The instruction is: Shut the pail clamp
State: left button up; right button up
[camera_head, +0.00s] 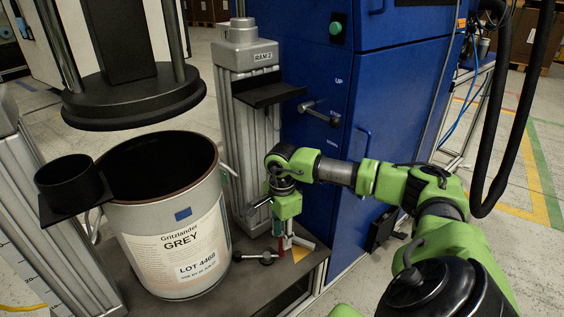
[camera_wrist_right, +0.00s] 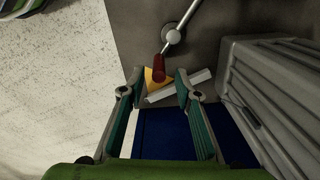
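The pail (camera_head: 172,240) is grey, labelled GREY, and stands open and upright on the dark base plate. The pail clamp (camera_head: 267,257) sits on the plate at the pail's right: a round pivot with a metal rod toward the pail and a red handle (camera_head: 281,244). Whether the rod touches the pail is not clear. In the wrist view the red handle (camera_wrist_right: 159,69) lies just beyond and between the fingertips. My right gripper (camera_head: 280,234) points down over the handle; its open, empty fingers also show in the wrist view (camera_wrist_right: 160,77). My left gripper is out of view.
A black round follower plate (camera_head: 135,95) hangs above the pail. A ribbed grey column (camera_head: 240,140) and a blue cabinet (camera_head: 375,100) stand behind my right gripper. A black cup (camera_head: 70,185) is on a bracket at the left.

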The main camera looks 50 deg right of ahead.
notch_tip(320, 180, up, 8)
jog(key=shift+r, duration=0.15)
jog(key=shift+s, duration=0.15)
dwell(0.6)
